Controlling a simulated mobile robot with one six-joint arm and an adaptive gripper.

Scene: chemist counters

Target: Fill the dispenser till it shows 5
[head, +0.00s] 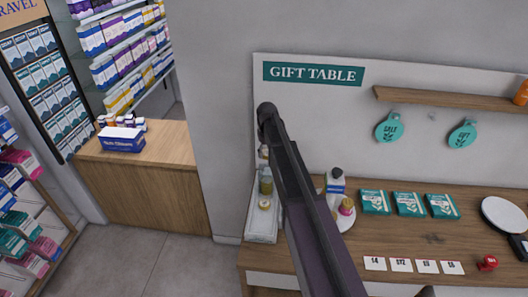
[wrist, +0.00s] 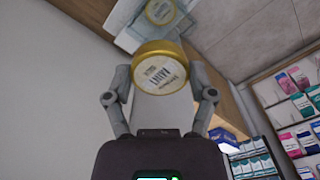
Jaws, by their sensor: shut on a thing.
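My gripper (wrist: 159,96) is shut on a round jar with a gold rim and a pale printed lid (wrist: 160,73), one finger on each side. A second gold-rimmed jar (wrist: 160,12) lies beyond it, at a clear tray-like dispenser (wrist: 125,38). In the head view the narrow, clear-sided dispenser (head: 260,238) is at the left end of the gift table, with a gold-topped jar (head: 265,205) in it. My arm hides part of this area, and I cannot make out my gripper there. I see no readable number on the dispenser.
A saucer (head: 346,226) right of my arm holds a small gold-topped jar (head: 347,206); a dark-capped bottle (head: 335,181) stands behind. Teal boxes (head: 409,204), price cards (head: 400,265), a red item (head: 488,263) and a white round plate (head: 505,214) occupy the right side.

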